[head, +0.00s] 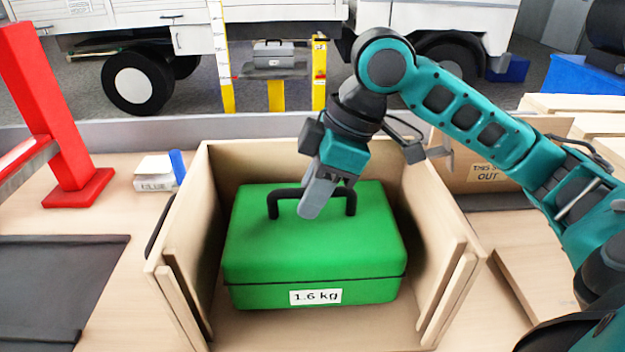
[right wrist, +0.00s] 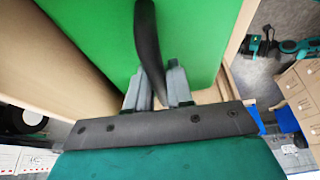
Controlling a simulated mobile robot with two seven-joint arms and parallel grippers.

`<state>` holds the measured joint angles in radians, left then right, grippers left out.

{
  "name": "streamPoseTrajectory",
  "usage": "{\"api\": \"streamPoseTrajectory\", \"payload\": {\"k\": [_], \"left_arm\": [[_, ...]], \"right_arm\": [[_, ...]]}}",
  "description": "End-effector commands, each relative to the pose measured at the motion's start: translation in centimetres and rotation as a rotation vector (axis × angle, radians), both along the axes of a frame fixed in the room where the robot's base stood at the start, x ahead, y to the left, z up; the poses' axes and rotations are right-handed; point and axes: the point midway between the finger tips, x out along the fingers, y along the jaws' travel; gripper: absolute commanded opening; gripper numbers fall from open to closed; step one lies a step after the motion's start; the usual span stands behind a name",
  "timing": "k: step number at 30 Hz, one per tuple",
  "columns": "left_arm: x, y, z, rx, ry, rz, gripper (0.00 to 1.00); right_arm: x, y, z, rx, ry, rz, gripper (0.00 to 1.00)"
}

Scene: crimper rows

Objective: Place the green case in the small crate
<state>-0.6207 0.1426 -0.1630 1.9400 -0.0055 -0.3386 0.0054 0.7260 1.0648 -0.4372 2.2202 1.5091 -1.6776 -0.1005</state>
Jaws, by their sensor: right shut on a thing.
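The green case (head: 315,240) with a "1.6 kg" label on its front is inside the small wooden crate (head: 185,230), between its side walls. The crate's front is low or open. The case looks level, with its black handle on top. My right gripper (head: 312,203) is at the handle, its fingers shut on it. In the right wrist view the handle (right wrist: 148,45) runs between the two fingers (right wrist: 158,88), with the green lid (right wrist: 90,30) behind. Whether the case rests on the crate floor is hard to tell. My left gripper is not in view.
A red post (head: 60,120) stands at the left on the table. A small white box with a blue part (head: 158,172) lies behind-left of the crate. A dark mat (head: 60,285) lies front left. A cardboard box (head: 485,172) stands behind-right.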

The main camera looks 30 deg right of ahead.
Motion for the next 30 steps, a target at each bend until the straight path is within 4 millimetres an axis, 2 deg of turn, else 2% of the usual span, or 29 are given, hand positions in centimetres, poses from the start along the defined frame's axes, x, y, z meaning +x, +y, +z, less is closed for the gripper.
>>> {"api": "streamPoseTrajectory", "payload": {"k": [1,5,14,15,21,23,30], "left_arm": [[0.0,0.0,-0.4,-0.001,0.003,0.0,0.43],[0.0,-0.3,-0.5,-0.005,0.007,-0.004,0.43],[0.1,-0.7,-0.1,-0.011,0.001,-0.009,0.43],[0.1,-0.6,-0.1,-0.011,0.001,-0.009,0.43],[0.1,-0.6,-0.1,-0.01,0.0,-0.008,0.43],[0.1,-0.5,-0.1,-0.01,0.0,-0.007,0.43],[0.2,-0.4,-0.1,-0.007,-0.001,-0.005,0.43]], "right_arm": [[0.1,0.0,-0.8,0.001,-0.005,-0.002,0.0],[0.1,0.0,-1.9,0.003,-0.007,-0.002,0.0],[0.1,0.0,-1.9,0.003,-0.009,-0.001,0.0],[0.0,0.0,-2.2,-0.001,0.001,-0.001,0.23],[0.0,0.0,-2.2,-0.001,0.001,-0.001,0.42],[0.0,0.0,-2.2,-0.001,0.001,-0.001,0.47],[0.0,0.0,-2.1,0.0,0.0,0.0,0.47]]}}
